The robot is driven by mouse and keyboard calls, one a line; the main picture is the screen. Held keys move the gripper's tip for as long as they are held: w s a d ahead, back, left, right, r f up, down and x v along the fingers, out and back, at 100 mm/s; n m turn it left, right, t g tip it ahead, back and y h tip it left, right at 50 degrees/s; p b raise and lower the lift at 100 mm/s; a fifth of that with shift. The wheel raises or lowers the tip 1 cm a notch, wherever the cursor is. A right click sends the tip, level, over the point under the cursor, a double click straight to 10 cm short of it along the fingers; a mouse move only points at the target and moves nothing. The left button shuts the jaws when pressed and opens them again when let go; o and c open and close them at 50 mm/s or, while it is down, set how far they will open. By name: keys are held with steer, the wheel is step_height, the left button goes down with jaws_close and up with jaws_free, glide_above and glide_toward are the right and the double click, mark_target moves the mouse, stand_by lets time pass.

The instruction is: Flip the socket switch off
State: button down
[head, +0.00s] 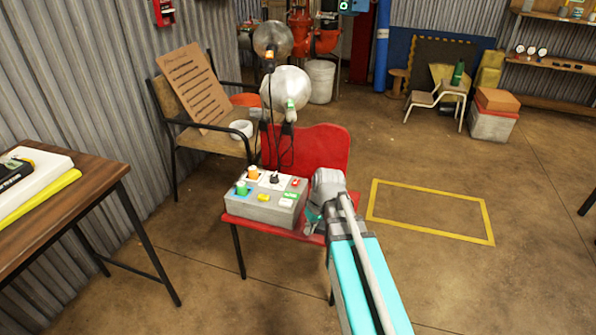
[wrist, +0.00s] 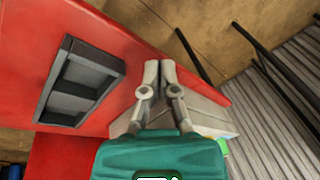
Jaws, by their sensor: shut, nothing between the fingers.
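A grey socket box (head: 262,211) sits on the seat of a red chair (head: 318,148) in the head view. Its top carries orange, black and green plugs and small coloured parts: a red one (head: 295,183), a yellow one (head: 263,198) and a green one (head: 289,197). I cannot tell which is the socket switch or how it is set. My gripper (head: 308,226) is low at the box's right side, partly hidden by my wrist. In the wrist view my gripper (wrist: 160,68) is shut and empty, its fingertips together, with part of the grey box (wrist: 205,117) behind it.
Black cables rise from the box to a lamp with a round metal shade (head: 287,88). A wooden table (head: 75,215) stands at left and a bench (head: 165,100) behind. The wrist view shows a dark rectangular frame (wrist: 80,83) on red.

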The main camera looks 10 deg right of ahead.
steer(key=w+d+r+n+t+y+p, duration=0.1)
steer(key=w+d+r+n+y+p, duration=0.2)
steer(key=w+r, duration=0.5)
steer(key=w+d+r+n+t+y+p, duration=0.1)
steer(key=w+d+r+n+y+p, duration=0.1)
steer(key=w+d+r+n+p, duration=0.2)
steer(key=w+r+p, duration=0.3)
steer(key=w+r, duration=0.1)
steer(key=shift+w+d+n+t+y, duration=0.3)
steer(key=shift+w+d+n+y, duration=0.05)
steer(key=shift+n+y, duration=0.05)
steer(key=shift+a, duration=0.1)
steer(key=b, duration=0.7)
glide_above(298, 182)
steer(key=f, duration=0.7)
steer(key=shift+d, duration=0.2)
steer(key=shift+a+f+b, duration=0.15)
steer(key=shift+f+b, duration=0.15)
steer(key=shift+b, duration=0.15)
steer(key=shift+s+a+f+b, duration=0.1)
steer(key=shift+s+f+b, duration=0.05)
steer(key=shift+f+b, duration=0.65)
steer(key=shift+s+a+f+b, duration=0.1)
steer(key=shift+f+b, duration=0.65)
steer(key=shift+d, duration=0.1)
